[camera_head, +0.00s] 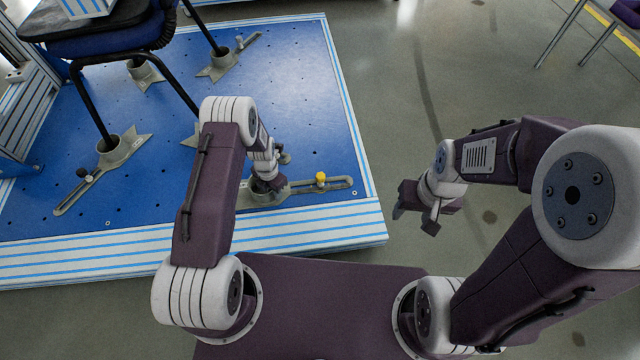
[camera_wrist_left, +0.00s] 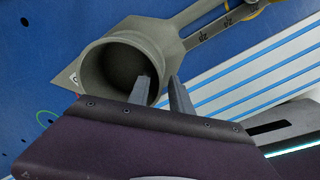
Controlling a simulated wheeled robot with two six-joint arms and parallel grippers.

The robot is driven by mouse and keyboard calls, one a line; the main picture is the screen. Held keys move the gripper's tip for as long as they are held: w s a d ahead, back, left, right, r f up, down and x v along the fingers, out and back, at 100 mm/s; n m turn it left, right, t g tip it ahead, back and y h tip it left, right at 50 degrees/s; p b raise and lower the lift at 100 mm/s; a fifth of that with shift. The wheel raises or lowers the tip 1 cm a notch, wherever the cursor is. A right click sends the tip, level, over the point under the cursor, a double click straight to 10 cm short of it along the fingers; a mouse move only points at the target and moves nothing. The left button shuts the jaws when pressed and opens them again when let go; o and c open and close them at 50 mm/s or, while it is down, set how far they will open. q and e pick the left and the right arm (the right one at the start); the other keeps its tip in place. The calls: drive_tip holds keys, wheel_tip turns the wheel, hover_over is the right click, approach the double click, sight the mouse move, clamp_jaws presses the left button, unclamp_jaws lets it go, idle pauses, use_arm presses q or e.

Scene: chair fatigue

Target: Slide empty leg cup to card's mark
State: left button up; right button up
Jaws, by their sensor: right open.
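The empty grey leg cup (camera_head: 252,198) stands on the blue platform (camera_head: 285,110) near its front edge. Its slotted arm (camera_head: 338,184) runs right, with a yellow knob (camera_head: 320,178) on it. In the left wrist view the round cup (camera_wrist_left: 108,66) is open and empty, with a pointed tab at its left and markings on its arm. My left gripper (camera_head: 268,184) is at the cup. In the left wrist view its fingers (camera_wrist_left: 160,92) are apart, one over the cup's mouth, the other outside its wall. My right gripper (camera_head: 415,212) is open and empty, right of the platform. I see no card.
A chair (camera_head: 115,38) stands at the back left with legs in other grey cups, including one at the left (camera_head: 118,150) with a dark knob. A thin green ring (camera_wrist_left: 46,117) shows on the platform beside the cup. Grey floor (camera_head: 400,90) lies clear to the right.

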use_arm(q)
wheel_tip(320, 180, up, 6)
drive_tip(key=p, duration=0.4)
drive_tip(key=shift+p, duration=0.4)
drive_tip(key=shift+f, duration=0.15)
